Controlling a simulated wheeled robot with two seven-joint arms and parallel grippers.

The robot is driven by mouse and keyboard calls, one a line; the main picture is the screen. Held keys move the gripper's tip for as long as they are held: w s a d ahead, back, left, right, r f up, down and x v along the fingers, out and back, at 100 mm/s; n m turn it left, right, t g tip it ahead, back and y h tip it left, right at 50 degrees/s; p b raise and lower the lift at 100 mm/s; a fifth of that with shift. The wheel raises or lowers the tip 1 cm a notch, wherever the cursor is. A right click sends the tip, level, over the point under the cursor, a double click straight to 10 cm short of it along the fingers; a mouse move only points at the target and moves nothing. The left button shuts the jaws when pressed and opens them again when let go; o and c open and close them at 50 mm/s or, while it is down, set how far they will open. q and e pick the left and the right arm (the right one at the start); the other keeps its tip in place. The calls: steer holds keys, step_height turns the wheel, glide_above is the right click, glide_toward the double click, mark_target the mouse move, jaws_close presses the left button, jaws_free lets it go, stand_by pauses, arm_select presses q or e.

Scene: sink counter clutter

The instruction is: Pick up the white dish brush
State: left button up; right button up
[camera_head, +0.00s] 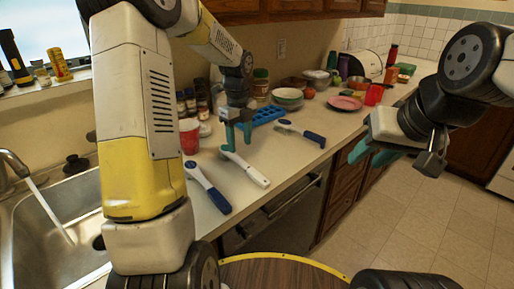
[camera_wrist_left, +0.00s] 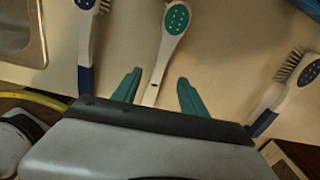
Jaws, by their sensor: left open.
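The white dish brush (camera_head: 248,170) lies on the counter, its white handle toward the counter's front edge. In the left wrist view the brush (camera_wrist_left: 160,60) has a teal dotted patch on its head, and its handle runs between my fingers. My left gripper (camera_head: 236,137) is above the brush's far end in the head view, partly hiding it. In the wrist view my left gripper (camera_wrist_left: 158,94) is open, one teal finger on each side of the handle, not closed on it. My right gripper (camera_head: 385,156) hangs over the floor, away from the brush; its jaw opening is unclear.
A blue-handled brush (camera_head: 208,188) lies left of the white one; another blue-handled brush (camera_head: 302,132) lies to its right. A blue tray (camera_head: 268,115) and a red cup (camera_head: 189,136) stand behind. The sink (camera_head: 55,225) with running water is at the left.

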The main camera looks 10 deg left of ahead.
mark_target(241, 161)
arm_select(q)
steer(key=shift+m, duration=0.3)
step_height(241, 161, down, 8)
steer(key=shift+w+f, duration=0.1)
steer(key=shift+f, duration=0.05)
jaws_close()
